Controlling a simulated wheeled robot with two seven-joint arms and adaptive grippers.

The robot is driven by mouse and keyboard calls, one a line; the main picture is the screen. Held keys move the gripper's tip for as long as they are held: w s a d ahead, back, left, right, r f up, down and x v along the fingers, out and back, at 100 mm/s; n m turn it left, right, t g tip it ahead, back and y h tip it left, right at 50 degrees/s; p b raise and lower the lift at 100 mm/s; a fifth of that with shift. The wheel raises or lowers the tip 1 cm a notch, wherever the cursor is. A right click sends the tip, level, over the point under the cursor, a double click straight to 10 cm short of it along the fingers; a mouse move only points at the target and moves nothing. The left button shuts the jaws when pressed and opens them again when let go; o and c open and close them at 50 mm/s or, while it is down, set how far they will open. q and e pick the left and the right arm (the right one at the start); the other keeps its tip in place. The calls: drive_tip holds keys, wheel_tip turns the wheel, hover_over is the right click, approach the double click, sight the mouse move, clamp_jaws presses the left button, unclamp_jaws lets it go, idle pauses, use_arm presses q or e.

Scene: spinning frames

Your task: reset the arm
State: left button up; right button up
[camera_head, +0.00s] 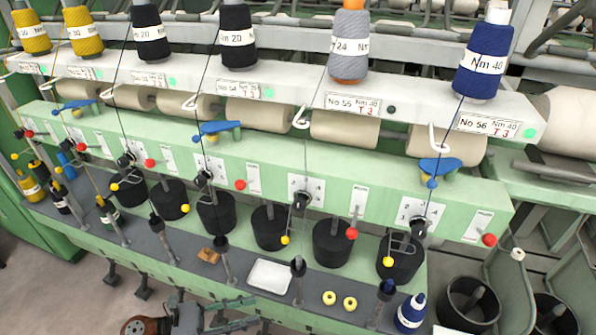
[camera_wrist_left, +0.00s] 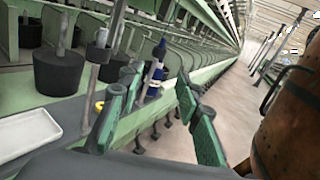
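My left gripper (camera_head: 240,312) shows at the bottom edge of the head view, low in front of the machine's grey shelf. In the left wrist view, its two green-padded fingers (camera_wrist_left: 158,80) stand apart with nothing between them. A blue yarn cone (camera_wrist_left: 156,68) shows beyond the fingertips, apart from them. In the head view this small blue cone (camera_head: 411,312) stands at the right end of the shelf. My right gripper is in neither view.
The green spinning frame (camera_head: 270,165) fills the head view, with yellow, black, grey and blue cones (camera_head: 484,62) on top. A white tray (camera_head: 269,276) and two yellow rings (camera_head: 339,301) lie on the shelf. The wrist view shows open floor (camera_wrist_left: 222,105) and a brown barrel-like object (camera_wrist_left: 290,125) at right.

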use_arm(q)
drive_tip(key=w+a+f+n+t+y+p, duration=0.1)
drive_tip(key=w+a+f+n+t+y, duration=0.2)
drive_tip(key=w+a+f+n+t, duration=0.4)
drive_tip(key=w+a+f+n+t+y, duration=0.3)
drive_tip(key=w+a+f+n, duration=0.25)
drive_tip(key=f+n, duration=0.5)
drive_tip(key=s+a+f+n+g+y, duration=0.1)
drive_tip(key=s+a+f+n+y, duration=0.3)
drive_tip(key=f, duration=0.5)
drive_tip(key=s+a+f+n+y+p, duration=0.1)
drive_tip(key=a+f+n+y, duration=0.1)
drive_tip(key=a+f+n, duration=0.4)
drive_tip(key=s+a+f+n+g+y, duration=0.1)
drive_tip(key=s+a+f+n+y, duration=0.15)
drive_tip(key=f+n, duration=0.6)
drive_tip(key=s+a+f+n+g+y, duration=0.1)
drive_tip(key=s+f+n+g+y, duration=0.4)
drive_tip(key=s+f, duration=1.8)
drive_tip(key=s+d+f+n+g, duration=0.1)
drive_tip(key=s+f+n+g, duration=0.1)
drive_tip(key=s, duration=0.6)
drive_tip(key=s+d+f+n+g+h+p, duration=0.1)
drive_tip(key=s+d+f+n+g, duration=0.1)
drive_tip(key=s, duration=0.7)
drive_tip(key=s+d+f+n+g, duration=0.2)
drive_tip(key=s+f+n+g, duration=0.1)
drive_tip(key=s, duration=0.6)
drive_tip(key=shift+s+f+n, duration=0.15)
drive_tip(key=shift+n, duration=0.15)
